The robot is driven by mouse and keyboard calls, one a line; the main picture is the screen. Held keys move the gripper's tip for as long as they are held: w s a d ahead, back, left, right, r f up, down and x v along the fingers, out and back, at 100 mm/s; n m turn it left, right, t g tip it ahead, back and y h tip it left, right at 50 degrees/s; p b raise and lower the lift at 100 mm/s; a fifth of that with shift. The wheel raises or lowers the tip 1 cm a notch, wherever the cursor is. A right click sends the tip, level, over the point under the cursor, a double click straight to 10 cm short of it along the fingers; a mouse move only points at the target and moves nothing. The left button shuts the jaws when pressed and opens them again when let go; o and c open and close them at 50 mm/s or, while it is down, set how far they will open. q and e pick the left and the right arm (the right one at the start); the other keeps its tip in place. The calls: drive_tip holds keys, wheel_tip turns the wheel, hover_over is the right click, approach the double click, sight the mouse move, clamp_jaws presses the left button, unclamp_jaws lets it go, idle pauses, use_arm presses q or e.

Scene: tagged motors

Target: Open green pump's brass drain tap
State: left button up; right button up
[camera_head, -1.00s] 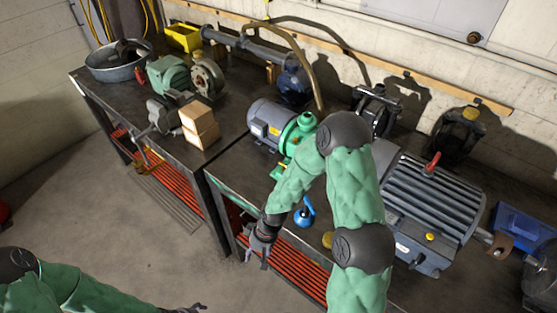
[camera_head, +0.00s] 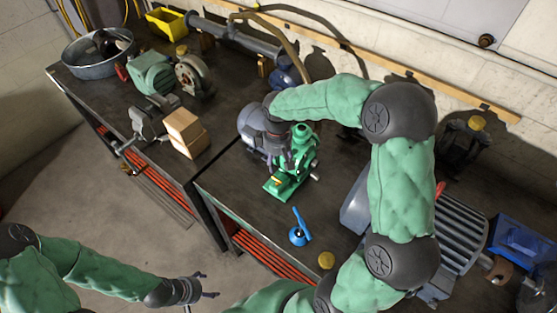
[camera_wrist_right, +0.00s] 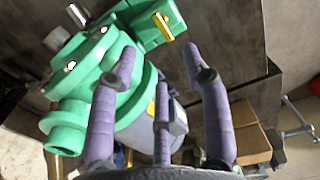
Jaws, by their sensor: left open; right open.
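The green pump (camera_head: 305,146) stands on the dark bench in the middle of the head view, coupled to a grey motor (camera_head: 247,123). Its brass drain tap (camera_head: 276,182) is a small yellow lever low on the front base. In the right wrist view the pump (camera_wrist_right: 88,72) fills the upper left and the tap (camera_wrist_right: 164,27) shows beyond my fingertips. My right gripper (camera_head: 287,158) is open, over the motor side of the pump; its fingers (camera_wrist_right: 160,65) are spread and hold nothing. My left gripper (camera_head: 212,285) is open and empty over the floor in front of the bench.
Cardboard boxes (camera_head: 187,133) stand left of the pump. A large grey motor (camera_head: 445,225) is to the right. The bench between pump and oil can is clear.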

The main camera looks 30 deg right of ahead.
sight(277, 182)
drive_tip(key=shift+s, duration=0.15)
wheel_tip(277, 182, down, 10)
drive_tip(key=shift+f+b, duration=0.1)
drive_tip(key=shift+b, duration=0.45)
drive_tip(key=shift+a, duration=0.1)
clamp_jaws()
